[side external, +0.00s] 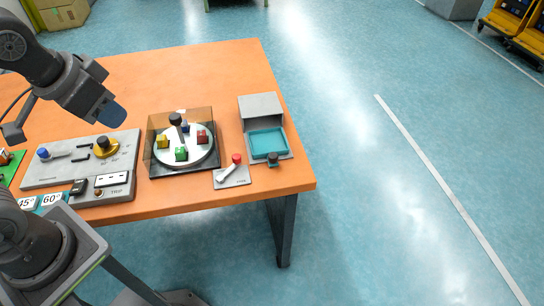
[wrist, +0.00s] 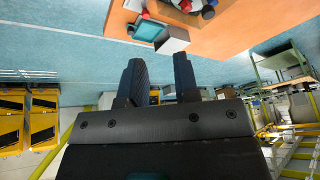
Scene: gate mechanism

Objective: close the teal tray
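The teal tray (side external: 267,143) is pulled out of the front of a grey housing (side external: 261,106) near the table's right edge. A dark knob (side external: 272,159) stands at the tray's front. In the wrist view the teal tray (wrist: 149,31) shows at the top, sticking out beside the grey housing (wrist: 173,40). My gripper (side external: 112,115) is in the air above the left part of the table, well away from the tray. In the wrist view its two fingers (wrist: 160,75) are apart with nothing between them.
A turntable (side external: 184,146) with several coloured blocks and a clear brown-tinted cover stands left of the tray. A small plate with a red-knobbed lever (side external: 233,171) is between them. A grey control panel (side external: 82,165) lies at left. Open floor is right of the table.

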